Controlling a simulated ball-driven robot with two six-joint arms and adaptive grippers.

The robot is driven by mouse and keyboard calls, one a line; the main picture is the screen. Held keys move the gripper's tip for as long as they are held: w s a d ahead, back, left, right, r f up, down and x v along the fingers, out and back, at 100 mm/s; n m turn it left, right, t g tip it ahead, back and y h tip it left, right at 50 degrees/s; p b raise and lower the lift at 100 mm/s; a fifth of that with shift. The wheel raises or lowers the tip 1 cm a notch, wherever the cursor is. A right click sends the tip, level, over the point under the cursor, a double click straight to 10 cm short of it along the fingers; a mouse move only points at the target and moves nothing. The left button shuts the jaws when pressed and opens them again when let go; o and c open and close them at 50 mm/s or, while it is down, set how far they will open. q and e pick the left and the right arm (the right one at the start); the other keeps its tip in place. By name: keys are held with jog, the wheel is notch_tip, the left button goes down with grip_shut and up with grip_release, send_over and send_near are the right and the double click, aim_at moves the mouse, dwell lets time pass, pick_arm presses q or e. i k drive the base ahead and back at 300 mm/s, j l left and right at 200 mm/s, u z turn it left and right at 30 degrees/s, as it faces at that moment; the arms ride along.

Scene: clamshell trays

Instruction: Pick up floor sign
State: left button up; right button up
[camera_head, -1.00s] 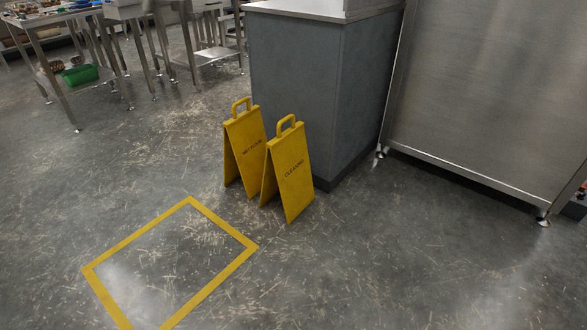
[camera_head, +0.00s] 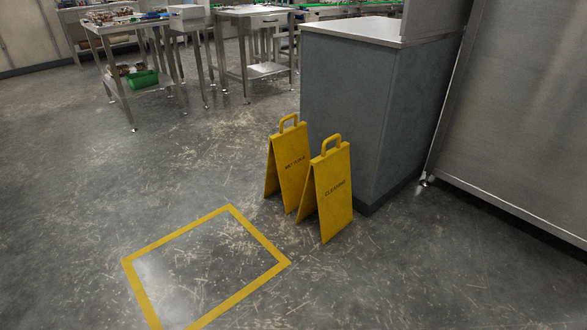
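Two yellow A-frame floor signs stand upright and side by side on the floor, right of the picture's middle. The nearer floor sign (camera_head: 332,205) has a loop handle on top and dark lettering that seems to read "CLEANING". Neither of my grippers shows in the head view.
A grey counter block (camera_head: 345,110) stands right behind the signs. A large steel cabinet (camera_head: 530,120) is at the right. A yellow taped square (camera_head: 268,243) marks bare floor at front left. Steel tables (camera_head: 125,28) stand at the back. The floor at left is clear.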

aim_at(289, 158)
jog(key=i+l+u, duration=0.25)
jog(key=i+l, duration=1)
